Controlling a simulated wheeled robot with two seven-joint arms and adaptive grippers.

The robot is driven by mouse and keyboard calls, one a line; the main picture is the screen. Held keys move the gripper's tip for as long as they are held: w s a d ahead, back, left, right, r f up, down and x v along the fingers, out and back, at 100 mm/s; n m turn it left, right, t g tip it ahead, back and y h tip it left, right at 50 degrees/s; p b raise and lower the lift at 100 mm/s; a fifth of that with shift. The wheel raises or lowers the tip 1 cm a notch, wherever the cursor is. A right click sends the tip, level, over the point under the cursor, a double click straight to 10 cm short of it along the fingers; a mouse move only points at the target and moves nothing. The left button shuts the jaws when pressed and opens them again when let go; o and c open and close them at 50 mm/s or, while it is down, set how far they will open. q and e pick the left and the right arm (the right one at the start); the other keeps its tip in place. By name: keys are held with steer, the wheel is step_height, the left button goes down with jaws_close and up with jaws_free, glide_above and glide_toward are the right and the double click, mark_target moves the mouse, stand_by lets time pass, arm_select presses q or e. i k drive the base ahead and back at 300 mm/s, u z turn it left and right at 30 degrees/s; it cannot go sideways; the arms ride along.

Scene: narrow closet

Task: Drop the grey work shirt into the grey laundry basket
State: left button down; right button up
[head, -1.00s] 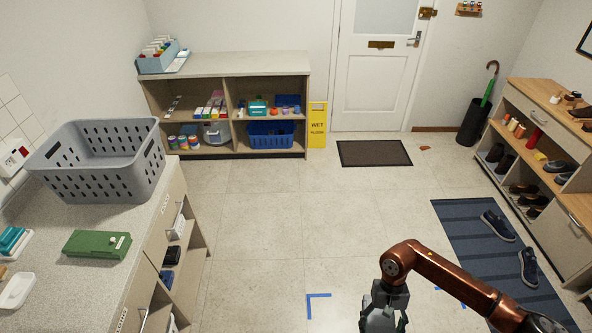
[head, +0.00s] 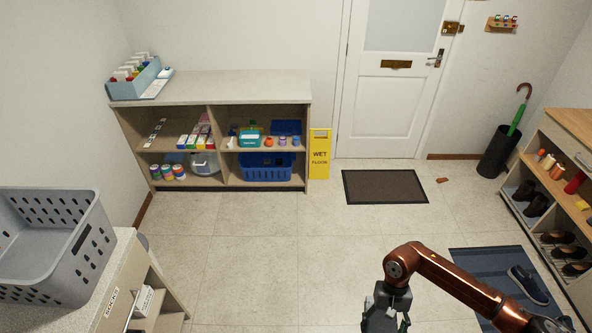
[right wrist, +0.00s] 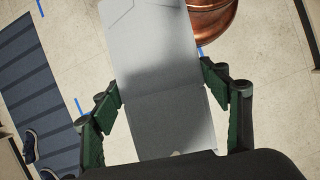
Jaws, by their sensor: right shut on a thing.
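The grey laundry basket (head: 85,245), a slotted plastic one, stands on the speckled counter at the left edge of the head view, partly cut off. My right gripper (head: 385,312) is low in the head view, to the right of the basket and well apart from it, over the floor. In the right wrist view, its green-padded fingers (right wrist: 172,108) are on both sides of a flat, smooth grey thing (right wrist: 160,75), which appears to be the folded grey work shirt. The shirt cannot be made out clearly in the head view. My left gripper is not in view.
A low shelf unit (head: 210,85) with bins and cans stands at the back wall. A yellow wet-floor sign (head: 319,155) is beside it. A dark doormat (head: 385,187) lies before the door. A shoe shelf (head: 560,170) and blue rug (head: 495,265) are at right. The middle floor is clear.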

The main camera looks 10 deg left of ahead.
mark_target(54, 257)
steer(key=i, duration=1.9)
steer(key=u, duration=2.45)
